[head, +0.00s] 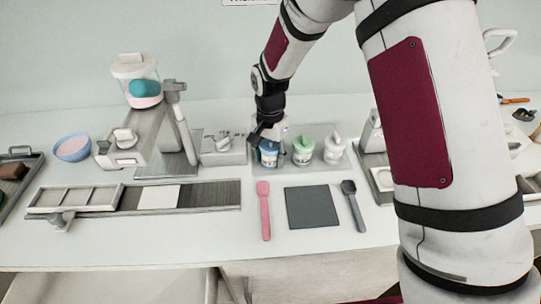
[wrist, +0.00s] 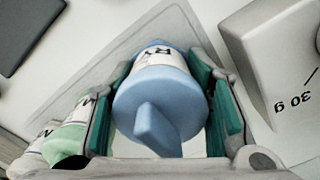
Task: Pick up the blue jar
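The blue jar (wrist: 160,90) has a blue lid with a raised knob and a white label. In the head view the blue jar (head: 269,152) stands at the left end of a row of jars, under my gripper (head: 268,135). In the wrist view my gripper (wrist: 171,85) has one teal-padded finger on each side of the jar. The lid covers part of the inner pad edges, so I cannot tell whether both pads press on the jar. The jar appears upright, with no visible lift.
A green jar (head: 302,150) and a white-lidded jar (head: 334,148) stand to the right. A grey scale-like block (head: 222,148) is close on the left. A dark mat (head: 312,207), pink spatula (head: 264,210) and dark spoon (head: 353,205) lie in front.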

